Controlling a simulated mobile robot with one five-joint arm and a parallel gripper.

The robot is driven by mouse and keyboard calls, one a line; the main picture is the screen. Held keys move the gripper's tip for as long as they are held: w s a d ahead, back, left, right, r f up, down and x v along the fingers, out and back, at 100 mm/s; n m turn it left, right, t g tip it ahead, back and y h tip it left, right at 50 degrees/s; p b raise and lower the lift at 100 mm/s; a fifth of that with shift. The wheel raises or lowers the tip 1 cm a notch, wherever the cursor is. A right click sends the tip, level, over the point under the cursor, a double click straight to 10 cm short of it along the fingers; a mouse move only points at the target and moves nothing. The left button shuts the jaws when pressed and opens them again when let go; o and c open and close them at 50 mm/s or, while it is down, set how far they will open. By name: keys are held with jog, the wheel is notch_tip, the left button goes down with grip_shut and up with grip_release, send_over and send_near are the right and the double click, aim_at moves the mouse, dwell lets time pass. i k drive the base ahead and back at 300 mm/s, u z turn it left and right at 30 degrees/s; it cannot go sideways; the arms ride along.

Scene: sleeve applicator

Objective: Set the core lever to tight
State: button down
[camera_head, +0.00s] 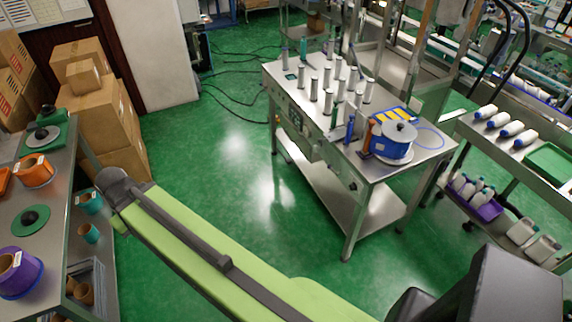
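The sleeve applicator bench (395,178) is a steel table in the centre right. A blue roll (385,143) lies flat on its near end, with a grey disc (400,131) on top and a pale disc under it. A thin upright orange part (367,138) and a blue upright part (349,129) stand just left of the roll. I cannot tell which part is the core lever or how it is set. My green arm reaches to the left, well away from the bench. My gripper is not in view.
Several upright rollers stand on the bench's far end. A left shelf (60,198) holds orange, green and purple rolls. Cardboard boxes (105,120) are stacked behind it. A right rack (490,138) holds white bottles and a green tray (550,160). Green floor lies clear between; cables cross it farther back.

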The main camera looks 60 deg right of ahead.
aim_at(329, 166)
jog(key=u, duration=0.15)
jog(key=i, duration=1.9)
jog(key=z, duration=0.45)
